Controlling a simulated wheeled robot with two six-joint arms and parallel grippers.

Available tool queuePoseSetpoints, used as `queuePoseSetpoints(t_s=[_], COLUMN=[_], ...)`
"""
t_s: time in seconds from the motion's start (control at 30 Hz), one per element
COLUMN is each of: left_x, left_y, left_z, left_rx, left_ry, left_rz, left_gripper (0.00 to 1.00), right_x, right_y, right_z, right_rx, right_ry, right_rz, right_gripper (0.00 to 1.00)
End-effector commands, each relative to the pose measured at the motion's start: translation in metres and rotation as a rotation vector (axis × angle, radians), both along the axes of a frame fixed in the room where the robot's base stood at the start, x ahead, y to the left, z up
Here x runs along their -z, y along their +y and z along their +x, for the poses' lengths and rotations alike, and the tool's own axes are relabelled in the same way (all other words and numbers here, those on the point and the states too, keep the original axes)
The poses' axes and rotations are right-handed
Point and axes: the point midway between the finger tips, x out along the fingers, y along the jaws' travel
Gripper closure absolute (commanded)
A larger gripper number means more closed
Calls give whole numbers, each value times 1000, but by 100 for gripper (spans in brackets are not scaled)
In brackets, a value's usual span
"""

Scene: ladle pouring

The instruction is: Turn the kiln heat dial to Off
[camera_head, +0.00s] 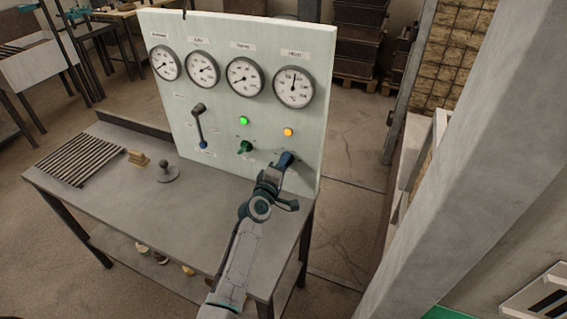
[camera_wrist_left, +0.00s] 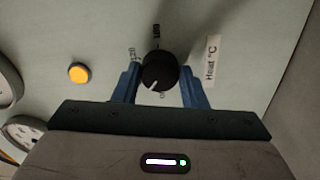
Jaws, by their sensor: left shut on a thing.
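The kiln heat dial (camera_wrist_left: 158,72) is a round black knob with a white pointer line, on the pale panel (camera_head: 236,110) beside a "Heat °C" label (camera_wrist_left: 211,58). In the left wrist view its pointer faces the lower left. Small marks ring it; the lowest is partly hidden and I cannot read it surely. My left gripper (camera_head: 286,161) reaches the panel's lower right, its blue fingers (camera_wrist_left: 160,84) shut on the dial from both sides. In the head view the gripper covers the dial. My right gripper is not in view.
An orange lamp (camera_head: 288,132) and a green lamp (camera_head: 243,120) are lit. A green knob (camera_head: 245,147) and a lever (camera_head: 198,125) sit left of my gripper. Several gauges line the panel's top. The grey bench (camera_head: 190,210) holds a slatted rack (camera_head: 82,160) and small tools.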

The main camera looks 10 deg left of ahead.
Motion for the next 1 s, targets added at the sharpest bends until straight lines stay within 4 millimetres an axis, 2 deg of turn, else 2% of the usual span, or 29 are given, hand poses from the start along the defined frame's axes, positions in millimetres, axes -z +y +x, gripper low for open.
queuePoseSetpoints(t_s=[0.5, 0.7, 1.0], left_x=[0, 0, 0], left_y=[0, 0, 0], left_z=[-1, -1, 0], left_rx=[0, 1, 1], left_ry=[93, 116, 135], left_rz=[-456, -579, -677], left_gripper=[84, 84, 84], right_x=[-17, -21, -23], right_y=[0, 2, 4], right_z=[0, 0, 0], right_rx=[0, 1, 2], right_ry=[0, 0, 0], right_rz=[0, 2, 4], right_gripper=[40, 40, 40])
